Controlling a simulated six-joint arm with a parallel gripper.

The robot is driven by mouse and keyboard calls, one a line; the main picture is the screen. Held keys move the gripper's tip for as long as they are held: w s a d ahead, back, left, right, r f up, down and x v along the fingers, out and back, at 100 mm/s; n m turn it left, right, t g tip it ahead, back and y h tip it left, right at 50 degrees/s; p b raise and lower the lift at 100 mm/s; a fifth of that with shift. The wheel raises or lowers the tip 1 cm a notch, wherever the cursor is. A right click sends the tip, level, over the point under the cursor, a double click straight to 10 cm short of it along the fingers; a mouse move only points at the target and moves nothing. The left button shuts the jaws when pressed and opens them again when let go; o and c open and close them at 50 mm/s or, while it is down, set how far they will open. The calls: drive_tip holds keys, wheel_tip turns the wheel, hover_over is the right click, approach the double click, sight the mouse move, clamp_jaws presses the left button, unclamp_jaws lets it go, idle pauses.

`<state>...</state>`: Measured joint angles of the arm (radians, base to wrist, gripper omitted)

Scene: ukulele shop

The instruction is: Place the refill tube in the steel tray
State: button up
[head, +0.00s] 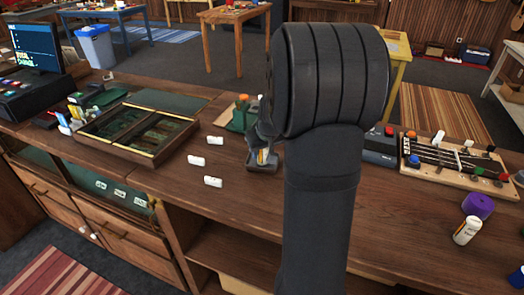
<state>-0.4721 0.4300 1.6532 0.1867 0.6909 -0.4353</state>
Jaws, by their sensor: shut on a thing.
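My gripper (262,146) shows only in part, at the left edge of my large dark arm link, low over the counter. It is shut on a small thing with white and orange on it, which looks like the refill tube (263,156). A small grey tray (259,168), which looks like the steel tray, is right below the gripper. The tube's lower end is at or just above this tray; I cannot tell whether it touches. My arm hides the right side of this spot.
Several short white cylinders (213,182) lie on the counter left of the gripper, near a glass-topped display case (135,128). A green stand (240,115) is close behind.

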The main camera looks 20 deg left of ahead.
drive_tip(key=o, duration=1)
drive_tip(key=shift+f, duration=0.15)
drive_tip(key=shift+c, duration=0.2)
drive_tip(key=v, duration=1.2)
drive_tip(key=x, duration=1.2)
drive_tip(key=shift+r, duration=1.6)
